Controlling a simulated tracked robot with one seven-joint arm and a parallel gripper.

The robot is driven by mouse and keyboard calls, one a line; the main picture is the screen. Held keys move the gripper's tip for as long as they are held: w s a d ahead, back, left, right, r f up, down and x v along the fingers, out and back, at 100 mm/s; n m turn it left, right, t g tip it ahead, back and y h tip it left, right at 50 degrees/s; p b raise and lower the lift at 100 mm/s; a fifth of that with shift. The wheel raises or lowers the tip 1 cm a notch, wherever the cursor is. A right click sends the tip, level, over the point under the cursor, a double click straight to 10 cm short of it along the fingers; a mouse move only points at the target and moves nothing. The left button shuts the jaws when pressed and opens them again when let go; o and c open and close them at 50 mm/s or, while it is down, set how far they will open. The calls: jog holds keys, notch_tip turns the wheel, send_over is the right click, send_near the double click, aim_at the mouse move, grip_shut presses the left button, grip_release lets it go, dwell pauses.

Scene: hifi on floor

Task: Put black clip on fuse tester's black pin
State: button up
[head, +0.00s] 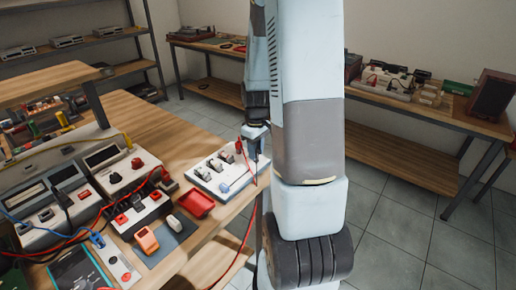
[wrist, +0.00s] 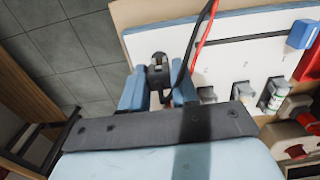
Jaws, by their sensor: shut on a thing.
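My gripper (wrist: 158,88) has its two blue fingers shut on a black clip (wrist: 158,72), seen from above in the wrist view. A black lead shows just right of the clip. In the head view my gripper (head: 256,140) is above the far right end of the white fuse tester (head: 212,181), on the bench's right end. In the wrist view the tester's white panel (wrist: 240,62) lies beyond and right of my fingers. I cannot make out the black pin, or tell whether the clip touches anything.
A red lead (wrist: 205,30) runs close to the clip. Several fuse holders (wrist: 243,91) stand along the panel, with a blue block (wrist: 302,33) at right. A red tray (head: 196,204) and meters crowd the wooden bench (head: 150,118). Tiled floor (head: 400,215) lies right of it.

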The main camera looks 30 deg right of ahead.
jog(key=shift+f, duration=0.3)
dwell(0.5)
jog(key=o, duration=1)
jog(key=shift+c, duration=0.2)
notch_tip(320, 180, up, 14)
jog(key=shift+f, duration=0.15)
